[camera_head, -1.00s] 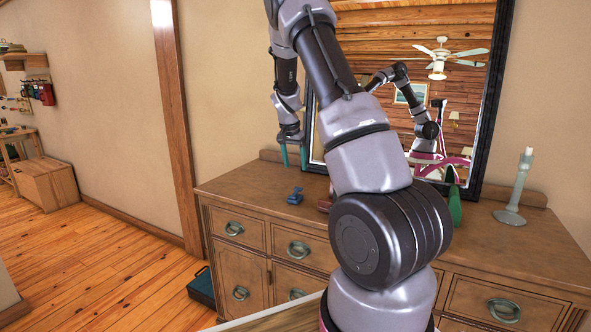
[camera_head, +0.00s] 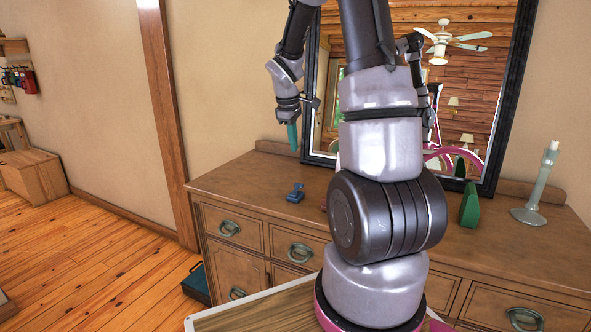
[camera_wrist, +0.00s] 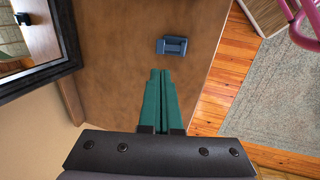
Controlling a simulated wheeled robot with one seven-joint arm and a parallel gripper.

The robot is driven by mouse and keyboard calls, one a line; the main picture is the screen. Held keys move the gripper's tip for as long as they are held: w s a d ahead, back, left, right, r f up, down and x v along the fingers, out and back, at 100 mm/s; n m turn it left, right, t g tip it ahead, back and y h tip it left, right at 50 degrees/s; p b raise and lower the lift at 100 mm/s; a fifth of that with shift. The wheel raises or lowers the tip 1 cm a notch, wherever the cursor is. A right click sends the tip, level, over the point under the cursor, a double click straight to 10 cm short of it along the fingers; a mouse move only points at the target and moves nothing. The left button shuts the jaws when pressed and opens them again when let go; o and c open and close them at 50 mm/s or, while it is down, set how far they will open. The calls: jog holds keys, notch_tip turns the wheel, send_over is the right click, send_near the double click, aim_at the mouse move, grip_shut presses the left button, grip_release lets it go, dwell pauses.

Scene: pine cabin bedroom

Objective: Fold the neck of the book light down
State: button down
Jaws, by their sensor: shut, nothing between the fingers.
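The small blue object on the dresser top, which looks like the book light (camera_head: 295,194), sits near the dresser's left end. It also shows in the wrist view (camera_wrist: 173,46), just beyond my fingertips. It is too small to make out its neck clearly. My gripper (camera_head: 293,137) points down above the dresser, higher than the blue object and apart from it. In the wrist view its green fingers (camera_wrist: 161,73) are together with nothing between them.
The wooden dresser (camera_head: 240,190) carries a black-framed mirror (camera_head: 507,100), a green object (camera_head: 469,205) and a pale candlestick (camera_head: 530,212) at right. A dark teal case (camera_head: 197,284) stands on the floor at left. The dresser top around the blue object is clear.

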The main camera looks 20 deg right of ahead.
aim_at(299, 184)
jog(key=x, duration=1.3)
jog(key=shift+f, duration=0.2)
jog(key=shift+w+d+f, duration=0.1)
jog(key=shift+f, duration=0.1)
jog(key=shift+w+d+f, duration=0.35)
jog(key=shift+d+f, duration=0.15)
jog(key=shift+f, duration=0.25)
jog(key=shift+r, duration=0.15)
